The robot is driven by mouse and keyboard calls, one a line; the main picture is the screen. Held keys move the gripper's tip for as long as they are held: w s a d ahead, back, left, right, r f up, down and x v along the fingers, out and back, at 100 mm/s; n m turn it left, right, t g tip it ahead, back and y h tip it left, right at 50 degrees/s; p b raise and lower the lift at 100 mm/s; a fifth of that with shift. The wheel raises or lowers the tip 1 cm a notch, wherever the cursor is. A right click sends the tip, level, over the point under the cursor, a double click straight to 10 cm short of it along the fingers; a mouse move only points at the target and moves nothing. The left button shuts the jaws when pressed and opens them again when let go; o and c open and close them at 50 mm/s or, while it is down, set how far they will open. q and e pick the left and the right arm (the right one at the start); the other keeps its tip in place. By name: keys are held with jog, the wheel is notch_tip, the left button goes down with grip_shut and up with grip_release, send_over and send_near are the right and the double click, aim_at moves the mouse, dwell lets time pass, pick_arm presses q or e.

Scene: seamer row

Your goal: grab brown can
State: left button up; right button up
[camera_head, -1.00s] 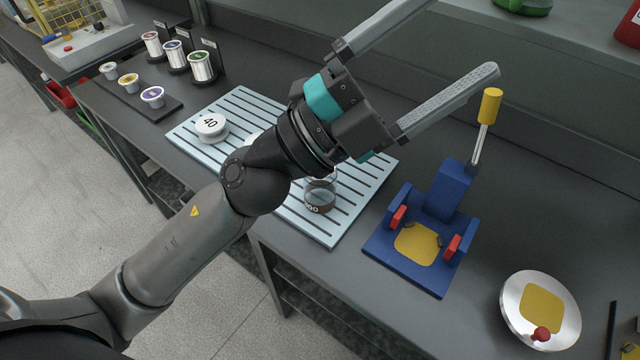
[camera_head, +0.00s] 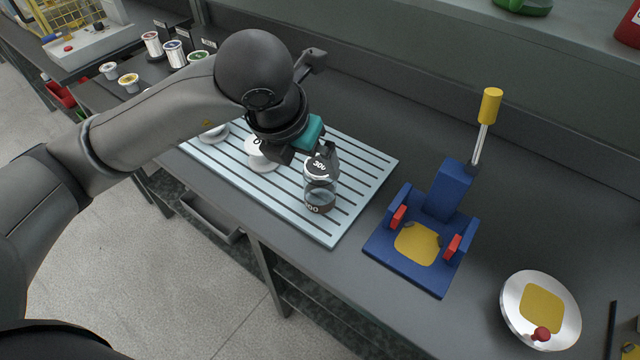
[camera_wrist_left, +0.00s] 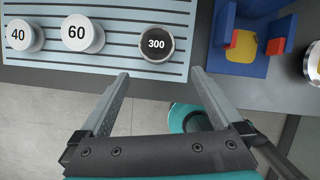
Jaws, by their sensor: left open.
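No plainly brown can shows. The darkest one is a glassy, dark-banded can marked 300 (camera_head: 320,191), upright near the right end of the slatted light-blue tray (camera_head: 345,222); its dark top also shows in the left wrist view (camera_wrist_left: 155,45). White-topped cans marked 60 (camera_wrist_left: 82,33) and 40 (camera_wrist_left: 22,37) stand to its left. My left gripper (camera_wrist_left: 160,73) is open and empty, its fingertips just short of the 300 can in the wrist view. In the head view the gripper partly covers the 60 can, and its fingertips are hard to make out. My right gripper is out of view.
A blue fixture (camera_head: 409,254) with red blocks and an upright yellow-handled lever stands right of the tray. A white dish (camera_head: 512,308) is further right. Several small cans and spools (camera_head: 173,53) stand at the back left. The counter behind the tray is clear.

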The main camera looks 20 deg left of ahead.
aim_at(313, 176)
pick_arm(q)
jog(key=b+x, duration=0.1)
jog(key=x, duration=0.8)
jog(key=shift+w+a+f+b, duration=0.1)
jog(key=shift+a+f+b, duration=0.05)
jog(key=shift+f+b, duration=0.2)
jog(key=b+x, duration=0.1)
jog(key=x, duration=0.3)
jog(key=shift+w+f, duration=0.15)
jog(key=shift+w, duration=0.15)
jog(key=shift+w+f, duration=0.15)
jog(key=shift+f, duration=0.15)
jog(key=c, duration=1)
jog(key=shift+c, duration=0.8)
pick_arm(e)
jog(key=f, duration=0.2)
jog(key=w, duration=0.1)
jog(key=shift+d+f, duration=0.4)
